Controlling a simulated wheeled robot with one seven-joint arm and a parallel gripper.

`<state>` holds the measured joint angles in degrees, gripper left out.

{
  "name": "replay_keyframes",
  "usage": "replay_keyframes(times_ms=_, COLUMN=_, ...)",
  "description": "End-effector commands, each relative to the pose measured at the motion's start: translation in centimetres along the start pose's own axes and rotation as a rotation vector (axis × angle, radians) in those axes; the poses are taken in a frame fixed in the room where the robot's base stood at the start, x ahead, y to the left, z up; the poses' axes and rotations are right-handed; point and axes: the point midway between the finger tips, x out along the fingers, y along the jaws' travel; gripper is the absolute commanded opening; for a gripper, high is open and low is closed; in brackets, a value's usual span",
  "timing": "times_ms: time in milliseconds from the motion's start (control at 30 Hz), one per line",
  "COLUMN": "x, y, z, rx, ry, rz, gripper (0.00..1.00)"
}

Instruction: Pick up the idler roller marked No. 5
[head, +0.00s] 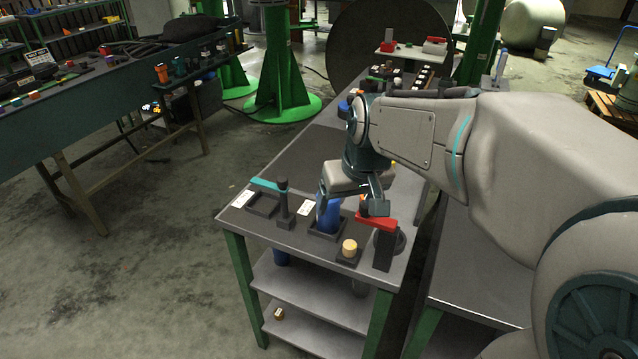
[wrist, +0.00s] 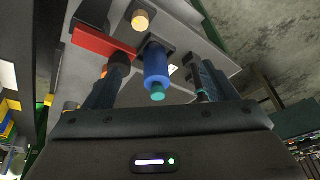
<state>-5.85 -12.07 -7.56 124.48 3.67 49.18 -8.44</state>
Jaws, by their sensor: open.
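A blue roller (head: 328,214) stands upright in a dark square holder (head: 327,232) near the front of the workbench. In the wrist view the blue roller (wrist: 156,68) shows its teal end toward me. I can read no number on it, so I cannot confirm that it is No. 5. My gripper (head: 357,190) is open beside and above the roller's upper part, hiding some of it. In the wrist view the roller appears between the two dark fingers, with a gap on each side. How deep it sits between them I cannot tell.
A red bar (head: 376,221) on a dark stand is close on the right, near my gripper. A teal-armed post (head: 283,200) stands left of the roller. A tan cylinder (head: 349,248) sits in a small dark base in front.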

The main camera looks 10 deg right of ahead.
Motion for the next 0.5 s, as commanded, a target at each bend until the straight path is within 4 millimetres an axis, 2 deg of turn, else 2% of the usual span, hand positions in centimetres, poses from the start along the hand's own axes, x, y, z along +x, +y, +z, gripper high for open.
replay_keyframes(times_ms=33, x=0.4, y=0.3, z=-2.2, rx=-0.013, ry=0.009, rz=-0.001, gripper=0.79)
replay_keyframes(times_ms=100, x=0.7, y=0.8, z=-4.8, rx=-0.032, ry=0.027, rz=0.0, gripper=0.79)
replay_keyframes(times_ms=200, x=1.2, y=1.4, z=-7.6, rx=-0.054, ry=0.046, rz=0.006, gripper=0.79)
replay_keyframes(times_ms=333, x=1.6, y=1.7, z=-9.6, rx=-0.074, ry=0.06, rz=0.011, gripper=0.79)
replay_keyframes(times_ms=500, x=3.7, y=1.8, z=-10.2, rx=-0.079, ry=0.06, rz=0.013, gripper=0.79)
